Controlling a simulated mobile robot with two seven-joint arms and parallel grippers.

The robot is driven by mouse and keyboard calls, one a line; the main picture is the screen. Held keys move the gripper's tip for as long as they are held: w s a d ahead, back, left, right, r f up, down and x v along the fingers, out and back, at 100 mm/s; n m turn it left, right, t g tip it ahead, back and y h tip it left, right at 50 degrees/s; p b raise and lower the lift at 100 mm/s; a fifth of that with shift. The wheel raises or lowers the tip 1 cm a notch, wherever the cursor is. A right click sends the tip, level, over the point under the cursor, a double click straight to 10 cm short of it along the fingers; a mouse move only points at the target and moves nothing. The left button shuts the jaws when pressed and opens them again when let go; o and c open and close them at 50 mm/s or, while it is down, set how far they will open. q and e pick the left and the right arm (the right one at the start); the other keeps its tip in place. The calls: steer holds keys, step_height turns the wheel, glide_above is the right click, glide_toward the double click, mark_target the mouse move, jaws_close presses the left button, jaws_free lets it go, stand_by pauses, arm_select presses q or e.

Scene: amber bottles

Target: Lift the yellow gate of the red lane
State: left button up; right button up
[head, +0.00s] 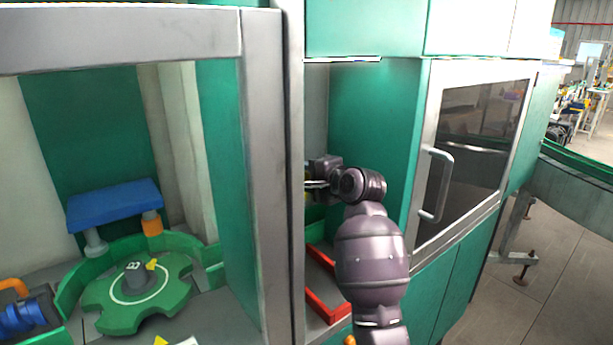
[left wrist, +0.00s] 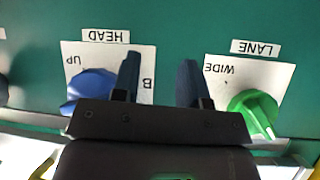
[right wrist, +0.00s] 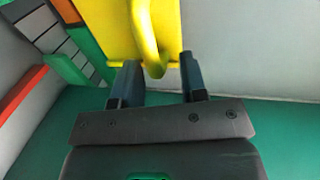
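The yellow gate (right wrist: 112,25) fills the upper middle of the right wrist view, with a looped yellow handle (right wrist: 147,35) on its face. My right gripper (right wrist: 158,62) is open; the lower bend of the handle appears between its fingertips, and I cannot tell whether they touch. In the head view my right gripper (head: 314,184) reaches into the machine's opening, partly hidden by the frame post. The red lane's rail (head: 325,298) lies below it. My left gripper (left wrist: 160,82) is open and empty, in front of a green panel; it is out of the head view.
The panel has a blue HEAD knob (left wrist: 92,88) and a green LANE knob (left wrist: 254,112). A grey post (head: 268,170) separates the right opening from the left bay, which holds a green star wheel (head: 172,297). A closed door with a handle (head: 437,185) stands right.

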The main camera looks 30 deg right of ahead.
steer(key=b+v, duration=0.1)
steer(key=v, duration=0.8)
steer(key=shift+s, duration=0.3)
steer(key=s+a+f+n+g+h, duration=0.1)
steer(key=s+a+f+n+g, duration=0.2)
steer(key=s+f, duration=0.55)
steer(key=s+f+n+g+h, duration=0.1)
steer(key=s+f+n+g, duration=0.35)
steer(key=f, duration=0.75)
steer(key=s+a+f+n+g+h, duration=0.1)
steer(key=s+a+f+n+g, duration=0.3)
steer(key=s, duration=0.6)
steer(key=s+a+f+n, duration=0.1)
steer(key=s+f+n, duration=0.4)
steer(key=s+f, duration=0.3)
steer(key=w+f+t+b, duration=0.1)
steer(key=w+f+t, duration=0.5)
steer(key=f, duration=0.5)
steer(key=shift+n+t+y+b, duration=0.3)
steer(key=shift+n+t+b, duration=0.15)
steer(key=shift+t, duration=0.5)
